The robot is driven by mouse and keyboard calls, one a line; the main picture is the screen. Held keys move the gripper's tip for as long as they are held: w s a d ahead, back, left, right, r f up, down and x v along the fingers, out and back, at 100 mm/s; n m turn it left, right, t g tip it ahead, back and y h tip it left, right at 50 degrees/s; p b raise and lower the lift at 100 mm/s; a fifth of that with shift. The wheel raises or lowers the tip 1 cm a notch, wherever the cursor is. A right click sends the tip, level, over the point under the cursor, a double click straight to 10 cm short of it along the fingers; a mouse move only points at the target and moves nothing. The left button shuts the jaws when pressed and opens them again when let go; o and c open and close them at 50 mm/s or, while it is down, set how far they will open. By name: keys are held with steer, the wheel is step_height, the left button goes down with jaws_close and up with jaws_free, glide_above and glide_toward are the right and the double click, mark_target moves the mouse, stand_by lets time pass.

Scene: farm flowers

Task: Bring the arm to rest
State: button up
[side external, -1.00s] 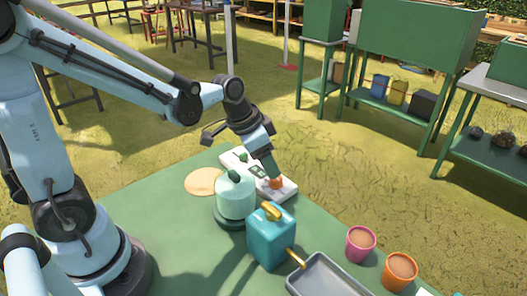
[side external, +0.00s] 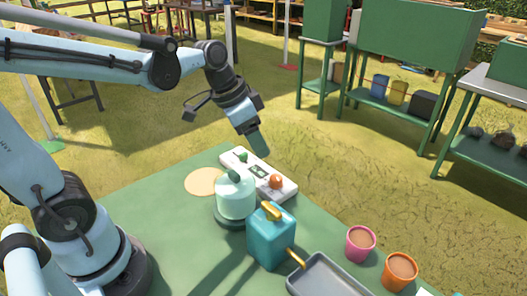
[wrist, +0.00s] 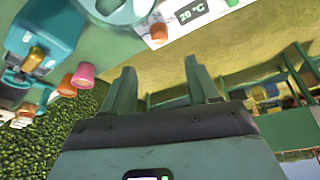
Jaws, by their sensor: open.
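My gripper (side external: 260,147) hangs in the air above the far edge of the green table (side external: 165,225), above and apart from a white control panel (side external: 287,194). The panel has a green knob (side external: 240,155) and an orange knob (side external: 276,181). In the wrist view the two fingers of my gripper (wrist: 162,84) stand apart with nothing between them. In the wrist view the panel's display (wrist: 192,12) reads 20 °C, and its orange knob (wrist: 158,33) shows beside the display.
A pale green lidded vessel (side external: 236,199), a teal can (side external: 270,240), a grey tray (side external: 325,278), a pink pot (side external: 360,244) and an orange pot (side external: 399,271) stand on the table. A tan disc (side external: 203,182) lies left of the panel.

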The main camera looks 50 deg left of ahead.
steer(key=s+n+t, duration=0.1)
steer(key=s, duration=0.1)
steer(key=s+n+t+y, duration=0.1)
steer(key=s+n, duration=0.1)
steer(key=s, duration=0.1)
steer(key=shift+s+a, duration=0.15)
steer(key=shift+s+a+f+n+t+y, duration=0.1)
steer(key=shift+s+f+n+t+y, duration=0.2)
steer(key=shift+s+n+t, duration=0.35)
steer(key=shift+w, duration=0.1)
